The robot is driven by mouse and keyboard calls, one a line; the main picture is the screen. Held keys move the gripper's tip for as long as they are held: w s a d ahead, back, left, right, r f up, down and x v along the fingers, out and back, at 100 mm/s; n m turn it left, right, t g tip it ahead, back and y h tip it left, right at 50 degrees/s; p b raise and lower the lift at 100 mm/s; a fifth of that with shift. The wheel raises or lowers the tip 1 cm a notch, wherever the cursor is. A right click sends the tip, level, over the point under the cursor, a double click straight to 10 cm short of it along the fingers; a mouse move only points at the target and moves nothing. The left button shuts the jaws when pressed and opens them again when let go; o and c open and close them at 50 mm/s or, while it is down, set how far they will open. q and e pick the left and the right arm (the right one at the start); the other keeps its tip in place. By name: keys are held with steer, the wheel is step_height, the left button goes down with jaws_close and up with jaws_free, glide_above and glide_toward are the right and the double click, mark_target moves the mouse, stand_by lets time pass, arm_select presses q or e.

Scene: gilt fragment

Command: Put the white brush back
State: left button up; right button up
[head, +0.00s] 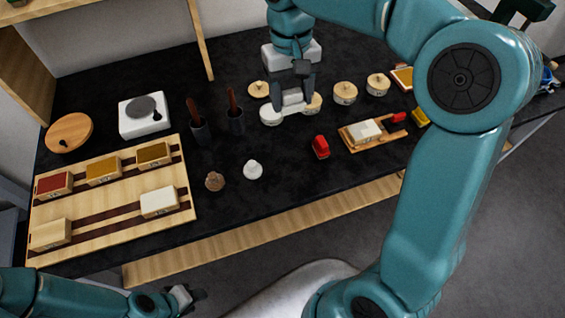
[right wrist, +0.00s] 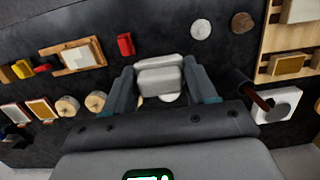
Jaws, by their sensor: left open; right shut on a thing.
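My right gripper (head: 300,98) hangs over the black table among the round jars. It is shut on a pale, rounded, block-shaped thing (head: 292,108), which may be the white brush; its shape is partly hidden by the fingers. In the right wrist view the pale thing (right wrist: 160,76) sits between the two fingertips (right wrist: 160,88). A wooden rack (head: 110,213) with dark strips lies at the left and bears several blocks, one of them white (head: 160,201). My left gripper (head: 183,297) is open and empty at the lower left, off the table.
Two dark cups with red-brown handles (head: 236,118) stand left of my right gripper. Lidded jars (head: 345,92) stand right of it. A red block (head: 320,147), a small wooden tray (head: 380,140) with a white block, and a white knobbed piece (head: 253,169) are nearer.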

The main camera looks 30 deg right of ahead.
glide_above(290, 162)
step_height(290, 162, down, 15)
steer(key=shift+w+r, duration=0.1)
steer(key=shift+r, duration=0.1)
steer(key=shift+w+f, duration=0.1)
steer(key=shift+f, duration=2.6)
steer(key=shift+f, duration=0.25)
steer(key=o, duration=1)
steer(key=shift+r, duration=0.1)
